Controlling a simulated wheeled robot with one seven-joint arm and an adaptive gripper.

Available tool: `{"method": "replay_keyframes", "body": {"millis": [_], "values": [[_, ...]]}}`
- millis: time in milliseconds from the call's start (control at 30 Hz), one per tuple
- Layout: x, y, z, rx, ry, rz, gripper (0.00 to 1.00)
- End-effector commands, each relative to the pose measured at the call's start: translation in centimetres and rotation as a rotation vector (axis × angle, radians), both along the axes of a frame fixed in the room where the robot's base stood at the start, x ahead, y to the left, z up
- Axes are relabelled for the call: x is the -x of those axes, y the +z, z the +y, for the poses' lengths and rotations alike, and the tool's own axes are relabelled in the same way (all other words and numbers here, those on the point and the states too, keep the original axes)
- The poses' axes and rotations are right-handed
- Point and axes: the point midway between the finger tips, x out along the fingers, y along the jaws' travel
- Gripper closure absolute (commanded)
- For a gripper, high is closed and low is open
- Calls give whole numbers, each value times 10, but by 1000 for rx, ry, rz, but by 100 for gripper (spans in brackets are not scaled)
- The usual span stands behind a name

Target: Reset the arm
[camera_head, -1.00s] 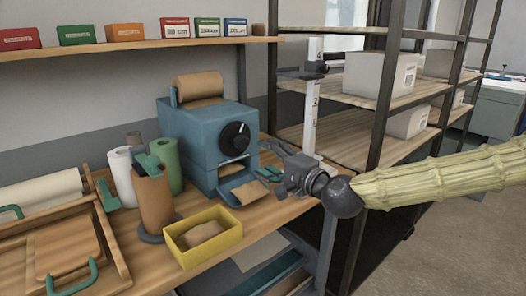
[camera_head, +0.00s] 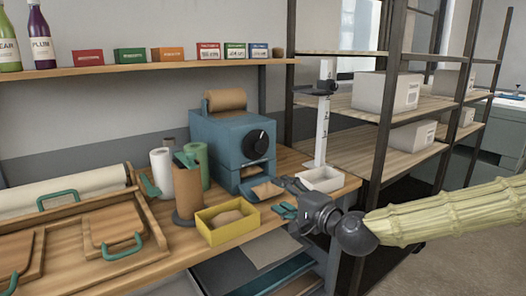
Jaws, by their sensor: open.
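My arm (camera_head: 450,213) reaches in from the right edge. My gripper (camera_head: 286,210) is at its left end, just off the front edge of the wooden workbench. Its teal fingertips point left, toward the yellow box, and are apart. No object shows between them. The yellow box (camera_head: 222,235) with brown paper inside stands on the bench to the left of the gripper. The blue dispenser (camera_head: 220,145) with a brown roll on top and a black knob stands behind it.
A white tray (camera_head: 322,179) sits at the bench's right end beside an upright white scale (camera_head: 321,135). A brown roll (camera_head: 188,192) and a white roll (camera_head: 161,172) stand left of the dispenser. Shelving with white boxes (camera_head: 383,92) stands behind my arm. Floor at lower right is clear.

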Motion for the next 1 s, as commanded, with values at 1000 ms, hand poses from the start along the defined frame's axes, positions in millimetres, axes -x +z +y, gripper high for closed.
{"method": "replay_keyframes", "body": {"millis": [1000], "values": [[216,-381,-21,790,332,474,42]]}}
